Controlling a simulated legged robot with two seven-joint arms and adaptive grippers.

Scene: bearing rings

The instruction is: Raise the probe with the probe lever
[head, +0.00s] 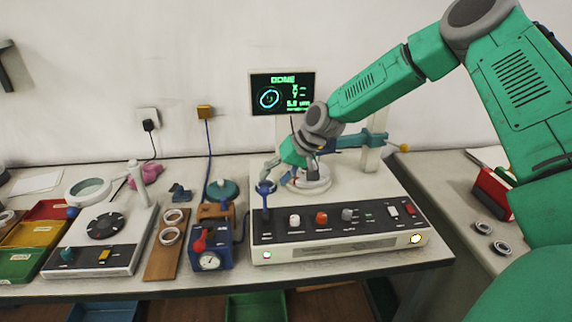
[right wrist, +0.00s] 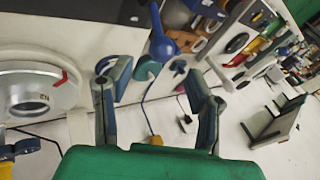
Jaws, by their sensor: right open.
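A lever with a blue knob (head: 265,187) stands upright at the left end of the black-topped console (head: 375,238); I take it for the probe lever. In the right wrist view its blue knob (right wrist: 163,47) shows ahead of the fingertips, between their lines. My right gripper (head: 272,172) is open, right at the knob in the head view; contact cannot be told. The right wrist view shows the open fingers (right wrist: 158,82) with nothing held. The round measuring stage (head: 313,187) is behind the console, partly hidden by my gripper; the probe tip is not clear. My left gripper is out of view.
A screen (head: 282,92) reading "DONE" stands behind. A teal bar (head: 345,140) crosses behind my wrist. Left of the console are a blue gauge box (head: 209,257), a wooden board (head: 163,255) with rings and coloured trays (head: 32,235). A red box (head: 492,190) stands right.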

